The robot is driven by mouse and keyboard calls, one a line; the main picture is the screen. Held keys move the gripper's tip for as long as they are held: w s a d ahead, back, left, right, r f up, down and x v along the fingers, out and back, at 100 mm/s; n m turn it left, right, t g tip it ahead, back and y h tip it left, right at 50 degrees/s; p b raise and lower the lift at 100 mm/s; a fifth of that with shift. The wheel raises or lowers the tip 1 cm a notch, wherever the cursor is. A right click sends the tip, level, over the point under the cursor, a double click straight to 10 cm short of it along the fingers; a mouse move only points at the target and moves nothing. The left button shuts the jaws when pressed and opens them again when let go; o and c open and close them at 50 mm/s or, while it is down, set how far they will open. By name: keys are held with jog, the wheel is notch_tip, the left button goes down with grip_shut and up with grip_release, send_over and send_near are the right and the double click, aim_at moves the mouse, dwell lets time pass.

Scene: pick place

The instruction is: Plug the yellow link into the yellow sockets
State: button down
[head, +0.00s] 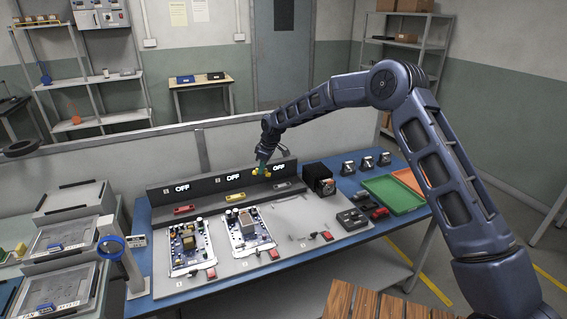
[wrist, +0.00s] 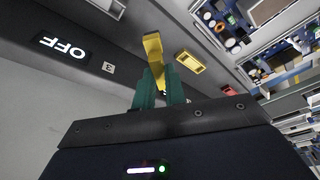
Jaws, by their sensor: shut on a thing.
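The yellow link (wrist: 153,46) is in my gripper (wrist: 160,88), whose green fingers are shut on it. In the head view the link (head: 262,172) hangs by the dark back panel, between the middle and right OFF displays. The yellow sockets (wrist: 190,62) show in the wrist view as a yellow-framed strip, beside and apart from the link. In the head view the yellow sockets (head: 232,197) lie on the grey bench top below the middle OFF display, left of and below my gripper (head: 263,163). The part of the link between the fingers is hidden.
A red socket strip (head: 184,210) lies left of the yellow one and a grey strip (head: 282,186) lies right. Two circuit boards (head: 190,246) stand in front. A black box (head: 319,178) and a green tray (head: 392,193) are on the right. The upright panel (head: 210,182) runs behind.

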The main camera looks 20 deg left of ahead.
jog(key=s+a+f+n+g+h, duration=0.1)
jog(key=s+a+f+n+g, duration=0.1)
jog(key=s+a+n, duration=0.7)
jog(key=shift+m, duration=0.7)
jog(key=shift+w+a+f, duration=0.1)
jog(key=shift+w+f, duration=0.2)
jog(key=shift+f, duration=0.55)
jog(key=shift+w+a+f, duration=0.1)
jog(key=shift+w+f, duration=0.2)
jog(key=shift+f, duration=0.55)
jog(key=shift+w+a+f, duration=0.1)
jog(key=shift+w+f, duration=0.2)
jog(key=shift+f, duration=0.55)
jog(key=shift+f, duration=0.9)
jog(key=c, duration=0.7)
grip_release()
jog(key=shift+r, duration=0.15)
jog(key=shift+r, duration=3.4)
